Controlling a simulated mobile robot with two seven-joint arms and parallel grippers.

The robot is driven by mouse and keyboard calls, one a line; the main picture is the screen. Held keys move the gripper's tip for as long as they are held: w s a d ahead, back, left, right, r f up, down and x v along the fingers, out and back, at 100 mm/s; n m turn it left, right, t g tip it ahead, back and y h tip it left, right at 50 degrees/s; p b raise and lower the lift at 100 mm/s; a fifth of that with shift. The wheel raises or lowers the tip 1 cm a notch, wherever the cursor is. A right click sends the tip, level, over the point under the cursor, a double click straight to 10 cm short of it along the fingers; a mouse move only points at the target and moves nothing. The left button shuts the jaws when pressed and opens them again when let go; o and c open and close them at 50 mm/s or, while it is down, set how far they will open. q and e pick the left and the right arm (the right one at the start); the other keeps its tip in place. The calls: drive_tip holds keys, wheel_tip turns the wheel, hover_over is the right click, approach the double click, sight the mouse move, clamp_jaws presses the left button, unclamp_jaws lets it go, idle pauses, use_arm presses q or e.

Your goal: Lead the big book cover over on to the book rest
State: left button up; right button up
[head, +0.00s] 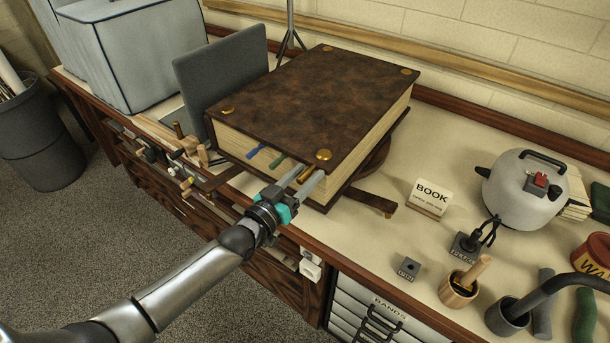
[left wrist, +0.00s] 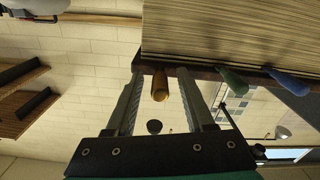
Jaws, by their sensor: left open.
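The big book (head: 355,128) lies closed, its brown cover (head: 315,95) flat on top with brass corner studs. Its page edges face the front and right. A grey tilted panel (head: 222,72), which looks like the book rest, stands left of the book. My left gripper (head: 311,180) is at the book's front edge, near the front right corner. In the left wrist view, the open fingers of the gripper (left wrist: 161,72) stand either side of a brass-coloured tab (left wrist: 160,86), without visibly closing on it. My right gripper is out of view.
Blue and green tabs (head: 254,152) stick out left of the gripper. A wooden stand arm (head: 373,201) shows under the book. Right of it are a BOOK sign (head: 430,198), a round pot (head: 525,188) and small tools. A grey box (head: 130,50) stands far left.

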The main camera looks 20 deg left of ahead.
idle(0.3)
use_arm(q)
clamp_jaws()
idle(0.3)
idle(1.0)
